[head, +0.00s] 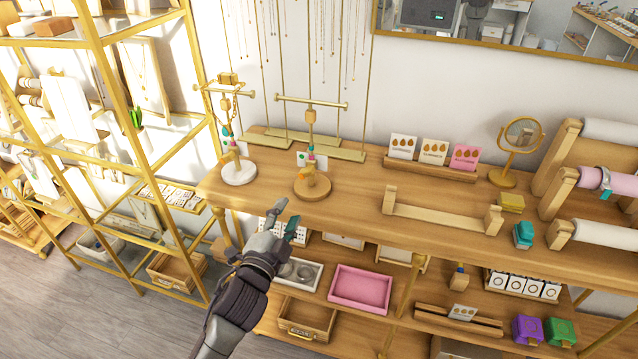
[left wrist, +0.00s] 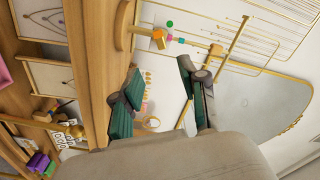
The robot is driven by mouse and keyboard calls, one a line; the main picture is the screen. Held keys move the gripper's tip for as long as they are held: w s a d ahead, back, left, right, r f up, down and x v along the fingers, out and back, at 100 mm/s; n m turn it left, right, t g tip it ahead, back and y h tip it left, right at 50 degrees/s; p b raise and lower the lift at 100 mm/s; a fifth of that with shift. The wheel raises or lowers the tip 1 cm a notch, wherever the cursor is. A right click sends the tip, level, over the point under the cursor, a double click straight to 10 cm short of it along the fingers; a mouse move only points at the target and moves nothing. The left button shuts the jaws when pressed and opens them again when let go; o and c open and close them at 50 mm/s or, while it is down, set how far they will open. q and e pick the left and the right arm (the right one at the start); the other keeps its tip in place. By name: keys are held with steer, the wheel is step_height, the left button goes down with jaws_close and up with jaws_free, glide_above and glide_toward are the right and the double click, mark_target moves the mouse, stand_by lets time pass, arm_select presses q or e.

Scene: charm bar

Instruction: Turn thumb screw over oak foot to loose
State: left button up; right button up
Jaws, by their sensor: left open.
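A jewellery stand with a round oak foot (head: 313,188) stands on the wooden counter, its post rising to a brass crossbar (head: 311,102). A small orange-gold piece (head: 300,177) sits low on the post, just over the foot; it may be the thumb screw. In the left wrist view the oak foot (left wrist: 122,26) and the orange-gold piece (left wrist: 158,39) show near the top. My left gripper (head: 283,217) is open and empty, in front of the counter edge and apart from the stand; its fingers (left wrist: 158,100) are spread in the wrist view. My right gripper is out of view.
A similar stand with a white foot (head: 238,172) is close on the left. A wooden rack (head: 440,212) and earring cards (head: 433,151) lie right. A pink tray (head: 360,289) is on the shelf below. A glass-shelved brass rack (head: 160,140) stands left.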

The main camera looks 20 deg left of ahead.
arm_select(q)
steer(key=p, duration=0.1)
glide_toward(305, 175)
steer(key=w, duration=0.2)
steer(key=w+p, duration=0.1)
steer(key=w, duration=0.6)
steer(key=shift+d, duration=0.15)
steer(key=shift+w+p, duration=0.3)
steer(key=shift+w, duration=0.1)
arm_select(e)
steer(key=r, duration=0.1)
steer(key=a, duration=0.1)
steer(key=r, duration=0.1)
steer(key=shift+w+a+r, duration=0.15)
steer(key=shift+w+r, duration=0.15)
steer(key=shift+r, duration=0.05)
arm_select(q)
jaws_close()
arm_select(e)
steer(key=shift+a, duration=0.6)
